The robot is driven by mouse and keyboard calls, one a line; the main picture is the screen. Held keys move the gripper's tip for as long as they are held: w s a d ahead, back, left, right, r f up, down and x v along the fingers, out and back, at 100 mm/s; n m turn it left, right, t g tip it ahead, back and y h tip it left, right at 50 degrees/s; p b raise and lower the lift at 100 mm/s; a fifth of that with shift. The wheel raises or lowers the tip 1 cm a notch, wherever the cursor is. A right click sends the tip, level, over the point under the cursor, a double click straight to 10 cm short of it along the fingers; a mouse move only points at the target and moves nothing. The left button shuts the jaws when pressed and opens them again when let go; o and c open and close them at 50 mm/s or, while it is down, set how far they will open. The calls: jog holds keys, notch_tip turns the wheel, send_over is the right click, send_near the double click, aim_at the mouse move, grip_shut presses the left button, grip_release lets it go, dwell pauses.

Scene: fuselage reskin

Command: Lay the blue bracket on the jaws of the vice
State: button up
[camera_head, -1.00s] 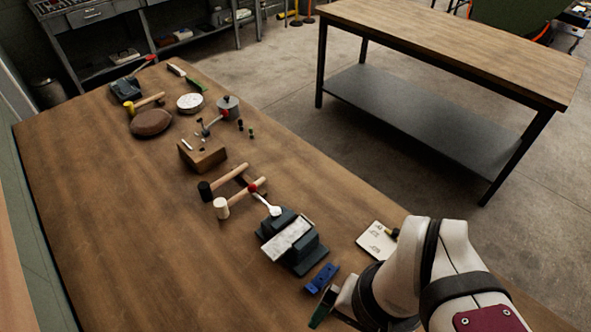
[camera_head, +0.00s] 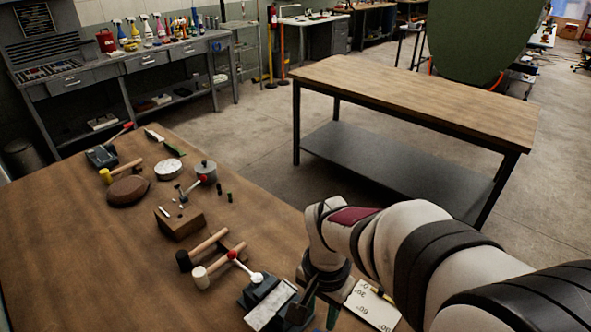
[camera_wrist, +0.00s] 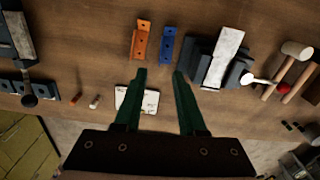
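The blue bracket (camera_wrist: 167,45) lies flat on the table in the wrist view, just left of the vice (camera_wrist: 196,62). It is out of sight in the head view.
An orange bracket (camera_wrist: 140,40) lies left of the blue one. A white card (camera_wrist: 138,100) shows near my left finger. Mallets (camera_head: 224,263) and a wooden block (camera_head: 180,224) lie beyond the vice. Another vice-like tool (camera_wrist: 14,45) is at the wrist view's left edge.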

jog(key=f, duration=1.5)
jog(key=shift+w+f, duration=0.2)
jog(key=shift+f, duration=0.05)
grip_shut()
dwell(0.4)
